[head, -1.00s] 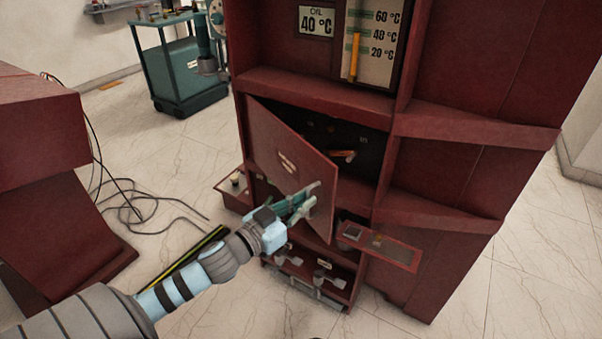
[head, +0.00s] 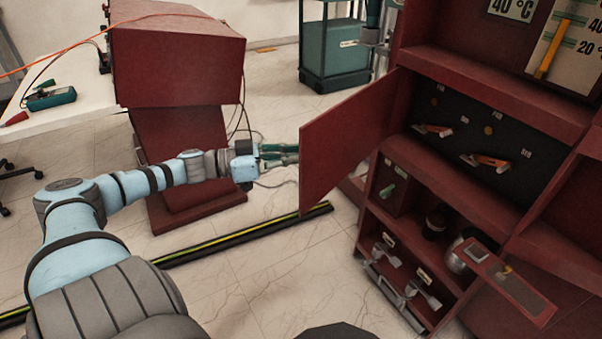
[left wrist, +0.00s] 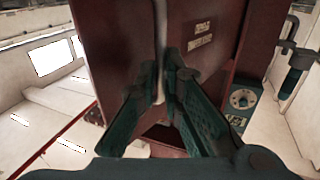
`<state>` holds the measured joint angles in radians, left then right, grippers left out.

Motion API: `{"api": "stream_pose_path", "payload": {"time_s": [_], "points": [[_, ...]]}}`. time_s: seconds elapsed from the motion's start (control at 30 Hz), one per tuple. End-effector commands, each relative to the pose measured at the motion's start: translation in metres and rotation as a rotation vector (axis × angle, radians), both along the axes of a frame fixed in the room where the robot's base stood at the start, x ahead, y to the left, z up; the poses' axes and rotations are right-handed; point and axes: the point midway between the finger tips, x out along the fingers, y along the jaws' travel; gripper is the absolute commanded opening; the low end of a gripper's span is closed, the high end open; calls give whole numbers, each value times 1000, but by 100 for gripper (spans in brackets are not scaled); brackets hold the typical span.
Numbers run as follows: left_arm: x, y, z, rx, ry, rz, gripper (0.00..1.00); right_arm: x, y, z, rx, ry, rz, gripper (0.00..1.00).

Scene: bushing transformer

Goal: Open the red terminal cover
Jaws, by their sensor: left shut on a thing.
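The red terminal cover (head: 350,140) is a flat door on the red cabinet, swung wide open to the left in the head view. Behind it the dark terminal panel (head: 470,135) shows, with orange-handled levers on it. My left gripper (head: 292,152) is at the cover's free edge on its outer side. In the left wrist view its green fingers (left wrist: 168,75) are shut around a pale upright handle (left wrist: 160,50) beside the cover's labelled face (left wrist: 200,35). The fingertips are partly hidden behind the cover in the head view. My right gripper is not in view.
A small red flap (head: 505,285) sticks out at the cabinet's lower right. Lower shelves (head: 400,275) hold metal fittings. A red console (head: 180,60) stands behind my left arm. A black-yellow floor strip (head: 240,232) crosses the open floor.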

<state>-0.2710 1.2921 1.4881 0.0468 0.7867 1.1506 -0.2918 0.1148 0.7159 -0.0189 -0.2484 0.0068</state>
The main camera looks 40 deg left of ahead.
Motion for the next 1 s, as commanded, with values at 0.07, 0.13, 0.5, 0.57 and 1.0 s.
{"api": "stream_pose_path", "payload": {"time_s": [0.07,0.13,0.5,0.57,1.0], "points": [[5,8,2,-3,-7,7,0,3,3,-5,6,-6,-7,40],[6,11,3,-4,-6,5,0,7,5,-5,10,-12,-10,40],[7,14,5,-4,-5,3,0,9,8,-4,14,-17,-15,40],[7,14,5,-4,-5,3,0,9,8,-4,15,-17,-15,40],[2,17,2,0,-1,6,28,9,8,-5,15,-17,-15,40]]}}
